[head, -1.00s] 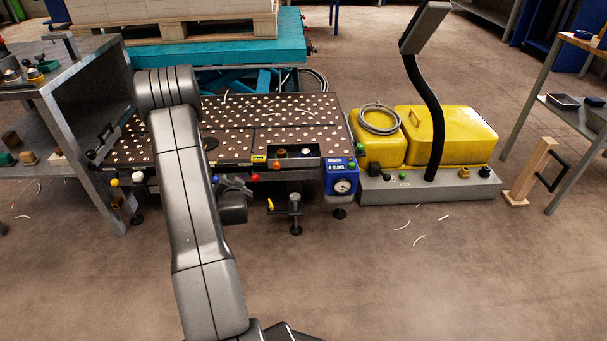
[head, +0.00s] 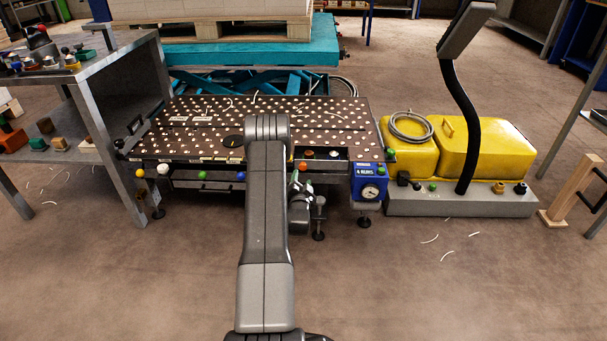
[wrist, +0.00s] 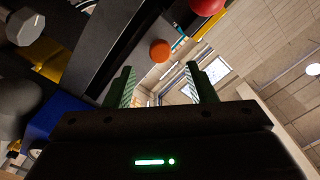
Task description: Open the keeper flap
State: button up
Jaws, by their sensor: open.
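I cannot single out the keeper flap for certain in either view. The dotted dark table (head: 190,125) has a row of coloured knobs along its front edge. My gripper (head: 300,185) is at that front edge, just below the orange knob (head: 303,167), and is partly hidden by my arm. In the wrist view my gripper (wrist: 160,88) is open, its two green-backed fingers apart with nothing between them. The orange knob (wrist: 160,50) shows beyond the fingertips, and a red ball (wrist: 208,5) is cut off at the top.
A blue gauge box (head: 369,182) is at the table's right front corner. Right of it stands a grey base with yellow tanks (head: 480,150) and a black post. A metal bench (head: 125,150) stands at the left. The floor in front is clear apart from scattered white strips.

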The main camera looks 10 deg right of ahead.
aim_at(303, 169)
jog(key=b+x, duration=0.1)
jog(key=x, duration=0.5)
jog(key=shift+w, duration=0.15)
jog(key=c, duration=1)
